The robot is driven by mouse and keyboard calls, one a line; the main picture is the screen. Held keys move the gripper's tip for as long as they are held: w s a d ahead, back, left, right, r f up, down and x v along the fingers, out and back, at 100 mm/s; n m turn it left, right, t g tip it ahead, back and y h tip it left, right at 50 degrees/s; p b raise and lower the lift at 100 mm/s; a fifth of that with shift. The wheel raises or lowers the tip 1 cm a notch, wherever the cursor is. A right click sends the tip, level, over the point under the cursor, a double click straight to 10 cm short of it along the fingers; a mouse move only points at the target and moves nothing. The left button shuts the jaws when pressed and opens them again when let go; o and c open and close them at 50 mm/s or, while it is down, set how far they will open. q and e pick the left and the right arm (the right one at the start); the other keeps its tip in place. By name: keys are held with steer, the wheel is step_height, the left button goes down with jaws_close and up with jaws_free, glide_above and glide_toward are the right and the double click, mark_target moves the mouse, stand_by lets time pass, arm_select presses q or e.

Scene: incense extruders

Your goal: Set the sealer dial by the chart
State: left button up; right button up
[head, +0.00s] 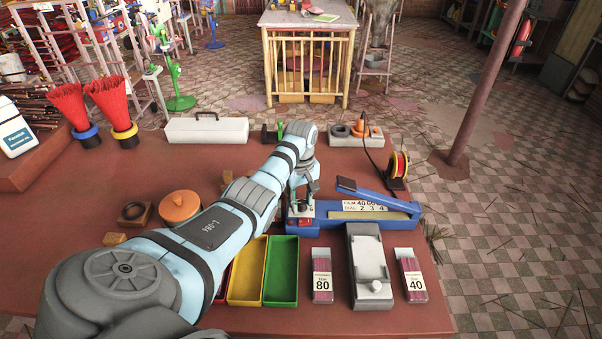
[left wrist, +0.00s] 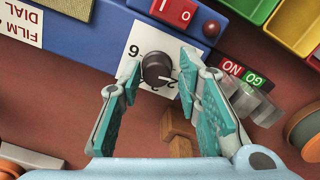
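The blue sealer (head: 385,207) stands on the red-brown table. Its chart (head: 365,207) reads FILM 40, 60 and a partly hidden figure, over DIAL 2, 3, 4. The dark round dial knob (left wrist: 157,70) sits on a white numbered plate (left wrist: 131,72). A light pointer mark on the knob faces lower right in the left wrist view; the number it meets is unclear. My left gripper (left wrist: 158,76) is open, its teal fingers on either side of the knob; contact cannot be told. It also shows in the head view (head: 303,195) over the sealer's left end. My right gripper is out of view.
Film packs marked 80 (head: 322,284) and 40 (head: 414,282) flank a grey device (head: 369,265). Yellow (head: 247,270) and green (head: 282,270) trays lie in front of the sealer. A red switch (left wrist: 175,10) is near the dial. A GO/NO block (left wrist: 250,95) lies right of the fingers.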

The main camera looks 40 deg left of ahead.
arm_select(q)
steer(key=c, duration=0.3)
steer(key=shift+w+d, duration=0.1)
steer(key=shift+w, duration=0.05)
jaws_close()
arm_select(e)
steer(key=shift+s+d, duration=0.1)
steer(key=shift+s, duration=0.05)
arm_select(q)
steer(key=shift+m, duration=0.3)
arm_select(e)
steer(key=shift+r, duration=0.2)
arm_select(q)
steer(key=m+p, duration=0.2)
steer(key=shift+m, duration=0.3)
steer(key=m+p, duration=0.1)
steer(key=m, duration=0.1)
steer(key=shift+m, duration=0.3)
steer(key=m, duration=0.4)
steer(key=shift+m+p, duration=0.3)
steer(key=shift+p, duration=0.05)
steer(key=m, duration=0.5)
steer(key=shift+f, duration=0.1)
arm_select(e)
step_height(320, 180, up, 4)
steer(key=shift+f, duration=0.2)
arm_select(q)
steer(key=shift+m, duration=0.3)
